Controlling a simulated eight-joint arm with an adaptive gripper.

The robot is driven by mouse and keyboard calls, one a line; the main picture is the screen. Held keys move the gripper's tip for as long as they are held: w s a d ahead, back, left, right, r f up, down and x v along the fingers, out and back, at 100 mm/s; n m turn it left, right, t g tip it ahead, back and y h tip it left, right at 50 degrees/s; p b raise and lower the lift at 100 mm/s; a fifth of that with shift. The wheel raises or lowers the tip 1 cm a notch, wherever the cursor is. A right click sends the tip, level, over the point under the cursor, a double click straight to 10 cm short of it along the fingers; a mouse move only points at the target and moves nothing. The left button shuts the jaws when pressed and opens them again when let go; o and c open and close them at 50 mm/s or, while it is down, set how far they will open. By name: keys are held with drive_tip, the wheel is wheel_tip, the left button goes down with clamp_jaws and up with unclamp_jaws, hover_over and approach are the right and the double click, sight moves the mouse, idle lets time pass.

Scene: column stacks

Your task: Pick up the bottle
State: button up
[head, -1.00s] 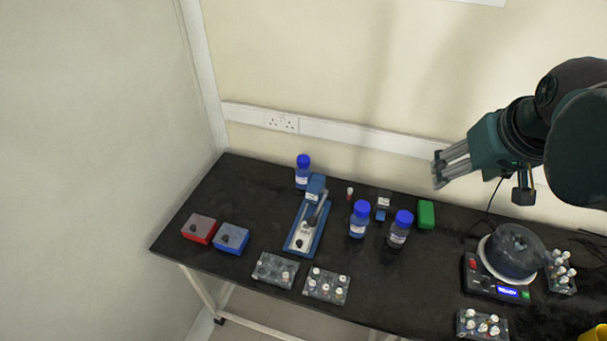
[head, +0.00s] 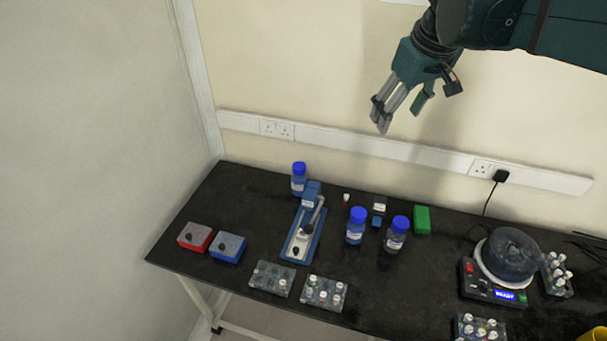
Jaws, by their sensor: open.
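Three bottles with blue caps stand upright on the black bench in the head view. One bottle (head: 299,184) is at the back left, behind the blue stand. A second bottle (head: 356,231) is near the middle, and a third bottle (head: 395,240) stands just right of it. I cannot tell which one the task means. My gripper (head: 383,124) is open and empty, high above the bench and up in front of the wall, pointing down. It is apart from all the bottles.
A blue stand device (head: 302,236) stands left of the middle bottle. Vial racks (head: 324,292) line the front edge. A scale (head: 490,287) with a round vessel stands right.

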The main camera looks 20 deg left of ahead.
drive_tip(key=w+a+f+n+g, duration=0.1)
drive_tip(key=w+a+f+n, duration=0.1)
drive_tip(key=w+a, duration=0.4)
drive_tip(key=w+a+f+n+g, duration=0.15)
drive_tip(key=w+a, duration=0.25)
drive_tip(key=a, duration=0.5)
drive_tip(key=n, duration=0.4)
hover_over(301, 166)
wheel_tip(301, 166, down, 7)
drive_tip(key=shift+g, duration=0.45)
wheel_tip(301, 166, down, 30)
drive_tip(key=shift+s+a+r, duration=0.1)
drive_tip(key=shift+a+f, duration=0.2)
drive_tip(key=shift+f, duration=1.1)
drive_tip(key=shift+f, duration=0.1)
drive_tip(key=shift+a+f, duration=0.2)
drive_tip(key=shift+f, duration=1.05)
drive_tip(key=shift+a+f, duration=0.2)
drive_tip(key=shift+f, duration=1)
drive_tip(key=shift+c, duration=0.2)
